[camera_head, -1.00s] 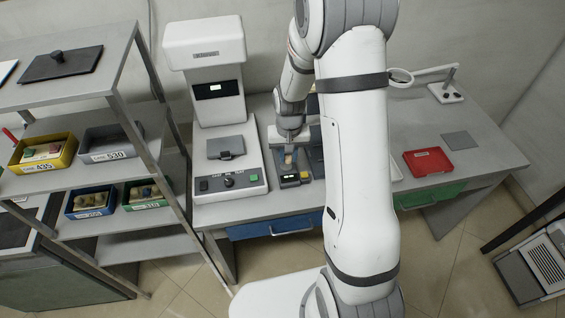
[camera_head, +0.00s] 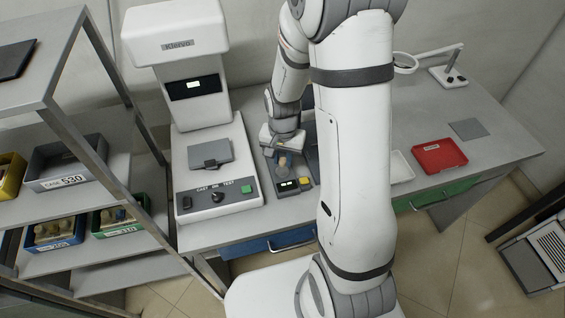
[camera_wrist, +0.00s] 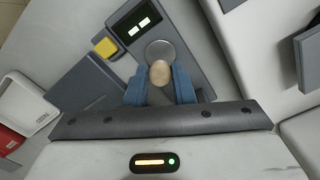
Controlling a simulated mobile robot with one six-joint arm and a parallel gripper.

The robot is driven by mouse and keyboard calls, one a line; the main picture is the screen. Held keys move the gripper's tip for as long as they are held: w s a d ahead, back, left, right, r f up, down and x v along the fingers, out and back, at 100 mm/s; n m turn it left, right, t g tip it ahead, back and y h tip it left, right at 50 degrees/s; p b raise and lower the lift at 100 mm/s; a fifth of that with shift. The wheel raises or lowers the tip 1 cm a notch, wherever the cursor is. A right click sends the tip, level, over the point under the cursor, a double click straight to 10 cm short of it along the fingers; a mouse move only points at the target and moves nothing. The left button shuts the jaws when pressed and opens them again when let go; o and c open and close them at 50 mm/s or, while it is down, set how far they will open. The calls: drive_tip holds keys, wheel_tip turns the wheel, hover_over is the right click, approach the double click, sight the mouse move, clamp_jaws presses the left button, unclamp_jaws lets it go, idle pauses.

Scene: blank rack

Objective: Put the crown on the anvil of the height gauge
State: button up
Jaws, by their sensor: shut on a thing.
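The crown is a small, rounded beige piece (camera_wrist: 160,74). My gripper (camera_wrist: 160,88) is shut on it, with a blue finger on each side. The height gauge (camera_head: 292,186) stands on the bench below my gripper. In the wrist view, its dark body carries a lit display (camera_wrist: 139,27) and a yellow button (camera_wrist: 106,47). Its anvil, a round grey metal disc (camera_wrist: 158,49), shows just beyond the crown and is partly covered by it. I cannot tell whether the crown touches the anvil. In the head view the crown (camera_head: 283,163) shows small under my gripper (camera_head: 284,155).
A dark grey block (camera_wrist: 78,88) lies beside the gauge. A white tray (camera_head: 400,166) and red tray (camera_head: 438,157) lie to the right. A shelf with bins (camera_head: 68,172) stands at the left.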

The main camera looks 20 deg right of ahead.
sight(282, 160)
drive_tip(key=shift+f, duration=1.55)
drive_tip(key=shift+f, duration=0.15)
drive_tip(key=o, duration=0.9)
drive_tip(key=shift+o, duration=0.2)
wheel_tip(282, 160, up, 12)
drive_tip(key=s+r+n+t, duration=0.3)
drive_tip(key=s+r+n, duration=0.3)
drive_tip(key=s+r, duration=0.7)
drive_tip(key=shift+s+d, duration=0.25)
drive_tip(key=shift+s, duration=0.35)
